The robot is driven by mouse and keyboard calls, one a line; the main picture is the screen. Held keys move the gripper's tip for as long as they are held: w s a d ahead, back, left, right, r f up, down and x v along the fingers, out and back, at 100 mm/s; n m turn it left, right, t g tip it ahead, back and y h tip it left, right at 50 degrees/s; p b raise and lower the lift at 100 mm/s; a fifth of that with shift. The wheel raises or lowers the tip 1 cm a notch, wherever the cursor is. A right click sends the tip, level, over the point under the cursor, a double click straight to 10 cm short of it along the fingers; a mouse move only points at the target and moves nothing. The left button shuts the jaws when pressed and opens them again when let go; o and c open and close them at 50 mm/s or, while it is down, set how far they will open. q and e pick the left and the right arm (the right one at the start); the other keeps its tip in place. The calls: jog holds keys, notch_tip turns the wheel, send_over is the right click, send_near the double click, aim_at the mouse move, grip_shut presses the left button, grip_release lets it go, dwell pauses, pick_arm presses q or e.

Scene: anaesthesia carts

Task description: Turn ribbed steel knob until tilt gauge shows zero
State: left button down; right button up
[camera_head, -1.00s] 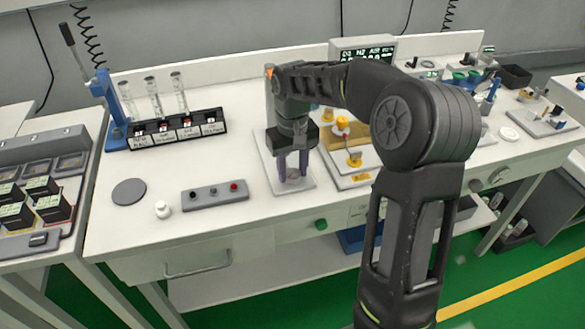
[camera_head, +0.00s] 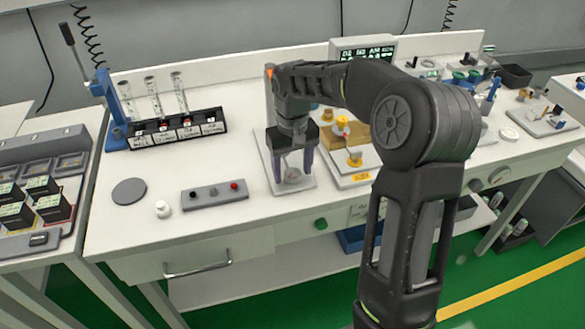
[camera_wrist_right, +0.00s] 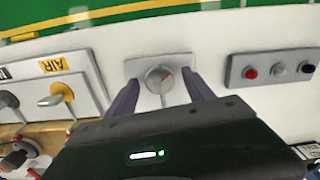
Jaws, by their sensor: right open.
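A round grey knob (camera_head: 292,175) sits on a pale plate (camera_head: 301,187) on the white bench in the head view. My right gripper (camera_head: 293,177) points down over the knob. It is open, with one purple-grey finger on each side, and the wrist view shows gaps between fingers and knob. My left gripper is not in view.
To the left are a grey box with buttons (camera_head: 214,195), a small white bottle (camera_head: 162,209), a dark disc (camera_head: 129,191) and a vial rack (camera_head: 178,131). Yellow valve fittings (camera_head: 354,158) stand close on the right. The bench's front edge is near.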

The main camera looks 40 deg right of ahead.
aim_at(293, 173)
notch_tip(293, 173, up, 8)
jog(key=shift+f, duration=0.1)
dwell(0.4)
jog(key=shift+f, duration=0.1)
dwell(0.4)
